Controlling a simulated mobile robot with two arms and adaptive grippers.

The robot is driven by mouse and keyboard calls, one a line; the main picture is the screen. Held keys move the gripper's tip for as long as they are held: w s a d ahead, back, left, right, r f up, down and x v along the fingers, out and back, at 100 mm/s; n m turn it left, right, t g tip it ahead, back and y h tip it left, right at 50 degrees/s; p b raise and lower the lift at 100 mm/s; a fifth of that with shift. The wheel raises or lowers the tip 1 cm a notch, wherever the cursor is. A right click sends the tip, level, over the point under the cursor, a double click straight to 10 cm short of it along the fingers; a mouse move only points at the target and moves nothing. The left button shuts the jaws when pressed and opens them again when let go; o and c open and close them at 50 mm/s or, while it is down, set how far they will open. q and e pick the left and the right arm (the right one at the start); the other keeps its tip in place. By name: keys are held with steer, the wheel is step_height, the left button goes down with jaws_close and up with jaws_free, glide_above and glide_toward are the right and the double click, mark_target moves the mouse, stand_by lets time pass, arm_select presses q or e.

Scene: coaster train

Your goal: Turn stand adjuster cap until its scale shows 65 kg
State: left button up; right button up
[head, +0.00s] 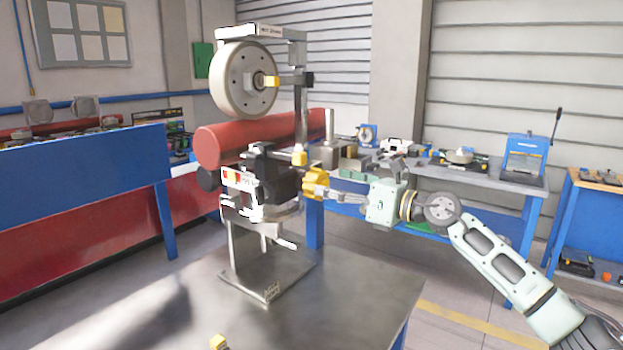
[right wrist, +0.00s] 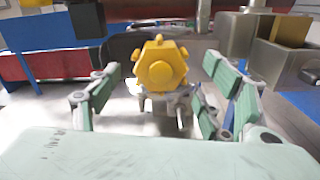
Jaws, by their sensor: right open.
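The stand (head: 238,262) is a metal frame on the table, with a pale wheel (head: 232,82) at its top. The yellow adjuster cap (head: 316,183) sits on the right side of the stand's dark middle block (head: 272,178). A red and white label (head: 236,178) is on the block's left; I cannot read a scale value. My right gripper (head: 332,190) points at the cap from the right. In the right wrist view, the knobbed cap (right wrist: 160,66) lies ahead between the green-padded open fingers, with gaps on both sides. My left gripper is not in view.
The grey table top (head: 370,292) is mostly clear, with a small yellow piece (head: 218,342) at its front edge. A red cylinder (head: 240,143) lies behind the stand. A blue-legged workbench (head: 500,178) with tools stands at the back right.

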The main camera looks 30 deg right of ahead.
mark_target(322, 183)
steer(key=x, duration=0.1)
steer(key=p+x, duration=0.2)
steer(key=x, duration=0.1)
steer(key=shift+a+r, duration=0.1)
steer(key=shift+r, duration=0.15)
steer(key=shift+f+x, duration=0.25)
steer(key=shift+x, duration=0.7)
steer(key=c, duration=0.6)
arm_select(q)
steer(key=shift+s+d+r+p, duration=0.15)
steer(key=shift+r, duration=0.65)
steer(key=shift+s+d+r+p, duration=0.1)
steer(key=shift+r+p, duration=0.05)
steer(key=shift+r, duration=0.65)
arm_select(e)
steer(key=c, duration=0.5)
